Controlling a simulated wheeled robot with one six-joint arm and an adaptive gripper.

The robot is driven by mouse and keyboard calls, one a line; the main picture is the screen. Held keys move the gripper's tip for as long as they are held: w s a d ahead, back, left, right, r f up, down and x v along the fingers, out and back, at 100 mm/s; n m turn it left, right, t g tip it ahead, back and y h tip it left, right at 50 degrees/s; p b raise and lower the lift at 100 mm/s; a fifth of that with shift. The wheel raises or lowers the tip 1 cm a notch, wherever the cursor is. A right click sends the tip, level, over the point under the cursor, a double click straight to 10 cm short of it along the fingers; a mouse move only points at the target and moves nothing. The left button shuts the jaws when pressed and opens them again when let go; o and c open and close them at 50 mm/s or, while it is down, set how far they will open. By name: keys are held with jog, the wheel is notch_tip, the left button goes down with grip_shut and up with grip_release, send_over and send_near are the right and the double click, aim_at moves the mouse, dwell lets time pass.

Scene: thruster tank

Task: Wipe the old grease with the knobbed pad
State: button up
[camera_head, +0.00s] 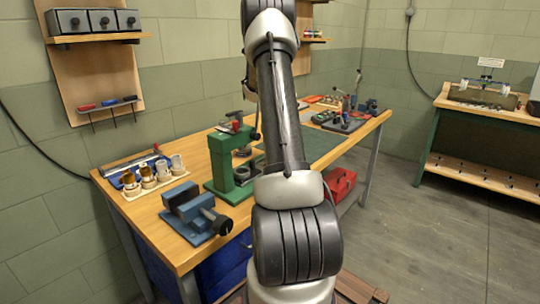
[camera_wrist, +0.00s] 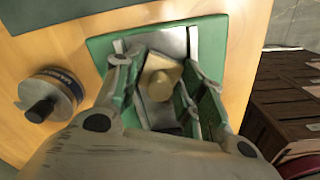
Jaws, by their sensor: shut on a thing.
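In the wrist view my gripper (camera_wrist: 160,72) is shut on the tan, blocky knob of the knobbed pad (camera_wrist: 160,80), one finger on each side. The pad is over a green base (camera_wrist: 215,40) with a bare grey metal strip (camera_wrist: 192,45). Fingers and knob hide much of what lies under the pad, and I cannot tell whether it touches the metal. I cannot make out the old grease. In the head view my arm hides the gripper and the pad.
A round metal piece with a black knob (camera_wrist: 48,95) lies left of the green base. Brown wooden slats (camera_wrist: 290,95) are at right. In the head view, a blue vise (camera_head: 195,212), a green press (camera_head: 232,165) and a tray of fittings (camera_head: 150,180) crowd the bench.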

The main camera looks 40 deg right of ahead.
jog(key=shift+d, duration=0.8)
jog(key=shift+c, duration=0.2)
jog(key=shift+a+f, duration=0.1)
jog(key=shift+a, duration=0.8)
jog(key=shift+c, duration=0.5)
jog(key=shift+s+a, duration=0.15)
jog(key=shift+a, duration=1.55)
jog(key=shift+s+a, duration=0.2)
jog(key=shift+a, duration=1.35)
jog(key=shift+r, duration=0.25)
jog(key=shift+w+r, duration=0.1)
jog(key=shift+r, duration=2.85)
jog(key=shift+d+r, duration=0.1)
jog(key=shift+r, duration=1.4)
